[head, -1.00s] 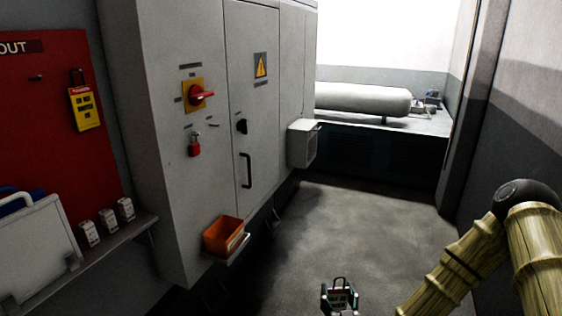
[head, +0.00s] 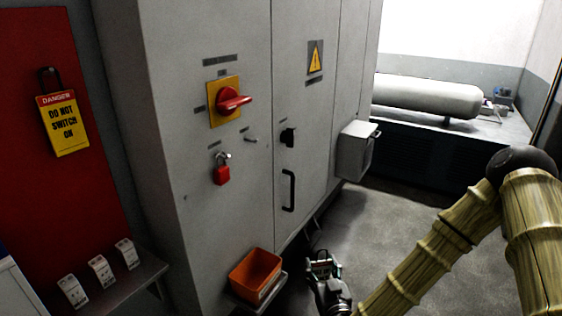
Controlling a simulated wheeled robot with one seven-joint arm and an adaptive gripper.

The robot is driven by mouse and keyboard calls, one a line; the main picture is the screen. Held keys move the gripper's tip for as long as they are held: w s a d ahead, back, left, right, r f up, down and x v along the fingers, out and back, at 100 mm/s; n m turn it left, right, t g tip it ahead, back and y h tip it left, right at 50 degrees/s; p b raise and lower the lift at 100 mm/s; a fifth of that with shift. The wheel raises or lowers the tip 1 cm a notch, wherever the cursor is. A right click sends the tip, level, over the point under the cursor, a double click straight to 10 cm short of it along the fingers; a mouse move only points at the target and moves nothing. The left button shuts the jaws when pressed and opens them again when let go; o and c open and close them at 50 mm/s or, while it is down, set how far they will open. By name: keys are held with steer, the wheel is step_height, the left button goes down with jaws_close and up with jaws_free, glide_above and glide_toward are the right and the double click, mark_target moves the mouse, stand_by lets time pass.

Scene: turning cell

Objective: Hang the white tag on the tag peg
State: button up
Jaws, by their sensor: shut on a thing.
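My gripper (head: 322,268) is low in the head view, right of the orange bin, and is shut on a small tag. The tag, pale with a dark loop at its top, is mostly hidden between the fingers, so its face cannot be read. A short bare peg (head: 251,139) sticks out of the grey cabinet front, right of the red rotary switch and below a small label. My gripper is well below and to the right of this peg, apart from the cabinet front.
A red padlock (head: 221,172) hangs left of the peg, below the red switch (head: 232,101). An orange bin (head: 256,273) sits on a bracket below. A door handle (head: 289,190) and a grey box (head: 356,150) project from the cabinet. A yellow danger tag (head: 63,124) hangs on the red board.

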steer(key=w+a+r+n+g+y+p, duration=0.1)
steer(key=w+a+r+n+y, duration=0.15)
steer(key=r, duration=0.35)
steer(key=w+a+r+n+g+y+p, duration=0.1)
steer(key=w+a+r+g+y, duration=0.1)
steer(key=w+a+r, duration=0.3)
step_height(320, 180, up, 19)
steer(key=s+a+n+g+y+p, duration=0.1)
steer(key=n+g+y, duration=0.1)
steer(key=n+g, duration=0.1)
steer(key=shift+a+g+p, duration=0.25)
steer(key=shift+g+p, duration=0.15)
steer(key=shift+g, duration=0.2)
steer(key=shift+w+a+f+b, duration=0.15)
steer(key=shift+w+a+f, duration=0.15)
steer(key=shift+w+a, duration=0.75)
steer(key=shift+w+a+f+b, duration=0.25)
steer(key=shift+w+a, duration=0.45)
steer(key=shift+a, duration=0.7)
steer(key=shift+w+a+f+b, duration=0.1)
steer(key=shift+w+a+f, duration=0.2)
steer(key=shift+w+a, duration=0.75)
steer(key=shift+s+a, duration=0.2)
